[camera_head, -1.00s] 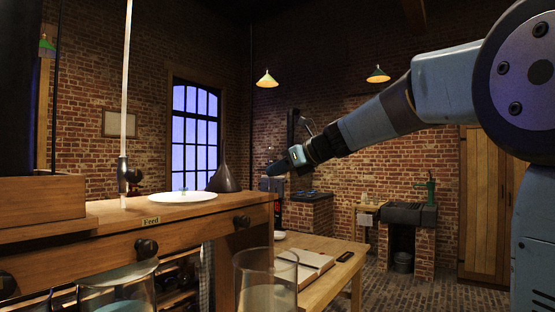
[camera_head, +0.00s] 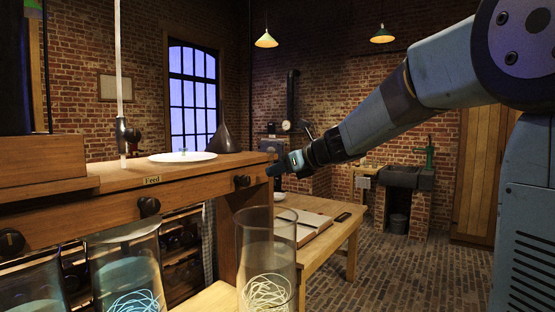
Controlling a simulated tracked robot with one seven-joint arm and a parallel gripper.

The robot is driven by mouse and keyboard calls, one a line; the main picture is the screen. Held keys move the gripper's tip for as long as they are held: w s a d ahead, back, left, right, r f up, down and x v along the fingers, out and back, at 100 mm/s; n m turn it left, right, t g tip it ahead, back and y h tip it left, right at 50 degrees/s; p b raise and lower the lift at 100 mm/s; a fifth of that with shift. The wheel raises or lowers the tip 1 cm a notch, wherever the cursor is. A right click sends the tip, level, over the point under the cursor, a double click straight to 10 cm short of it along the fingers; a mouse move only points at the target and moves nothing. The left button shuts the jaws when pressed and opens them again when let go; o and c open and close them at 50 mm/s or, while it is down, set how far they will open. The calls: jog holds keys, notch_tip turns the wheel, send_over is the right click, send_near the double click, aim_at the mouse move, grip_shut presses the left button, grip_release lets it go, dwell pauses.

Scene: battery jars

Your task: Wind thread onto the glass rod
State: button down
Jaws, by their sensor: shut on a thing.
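A pale upright glass rod (camera_head: 119,60) stands at the left, its lower end in a dark clamp (camera_head: 124,133) on the wooden bench (camera_head: 200,176). My gripper (camera_head: 277,170) is at the right end of the bench, right of the rod and above the right jar. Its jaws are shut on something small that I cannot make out. I see no thread on the visible part of the rod.
A white plate (camera_head: 183,157) and a dark funnel (camera_head: 224,138) sit on the bench. Round dark knobs (camera_head: 149,206) stick out of its front beside a "Feed" label (camera_head: 152,180). A lower table (camera_head: 345,229) with an open book (camera_head: 312,224) stands behind the right jar. Brick floor is clear at right.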

notch_tip(320, 180, down, 12)
dwell(0.8)
jog(key=shift+w+d, duration=0.15)
dwell(0.4)
